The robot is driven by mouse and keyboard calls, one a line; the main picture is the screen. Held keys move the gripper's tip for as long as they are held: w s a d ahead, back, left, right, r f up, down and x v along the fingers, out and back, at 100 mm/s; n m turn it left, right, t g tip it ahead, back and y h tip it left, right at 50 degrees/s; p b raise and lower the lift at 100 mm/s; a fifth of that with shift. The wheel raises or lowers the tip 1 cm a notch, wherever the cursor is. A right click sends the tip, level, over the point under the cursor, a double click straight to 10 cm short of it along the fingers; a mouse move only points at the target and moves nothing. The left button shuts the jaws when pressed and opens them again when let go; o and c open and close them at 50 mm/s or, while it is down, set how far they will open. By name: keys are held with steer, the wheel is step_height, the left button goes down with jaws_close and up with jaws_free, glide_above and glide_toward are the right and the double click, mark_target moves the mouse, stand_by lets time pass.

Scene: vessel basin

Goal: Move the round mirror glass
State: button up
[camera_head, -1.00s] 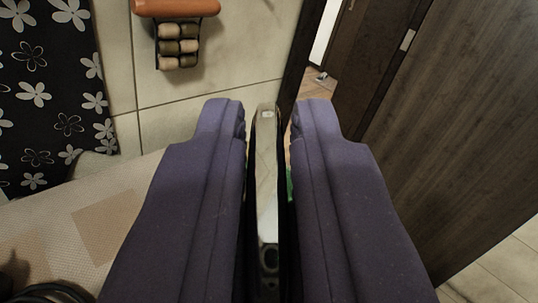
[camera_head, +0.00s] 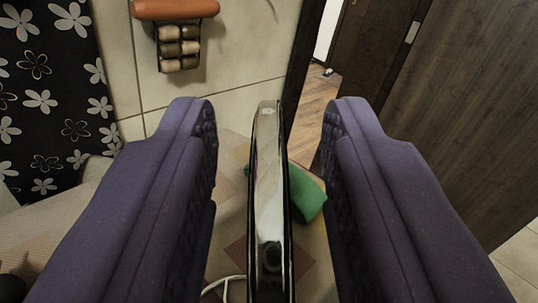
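The round mirror glass (camera_head: 268,200) stands edge-on in the middle of the camera view, its shiny metal rim towards me. Its round face cannot be seen from this angle. My gripper (camera_head: 268,125) is open, with one purple padded finger on each side of the mirror. A clear gap shows between the mirror and each finger, so neither finger touches it. What the mirror's lower end rests on is hidden below the picture edge.
A green object (camera_head: 306,194) lies behind the mirror to the right. A flowered dark curtain (camera_head: 45,100) hangs at left. A roller massager (camera_head: 178,40) is at the tiled wall. A dark wooden door (camera_head: 470,110) fills the right. A white cable (camera_head: 222,285) lies low, left of the mirror.

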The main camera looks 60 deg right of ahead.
steer(key=p+v, duration=0.2)
steer(key=v, duration=0.6)
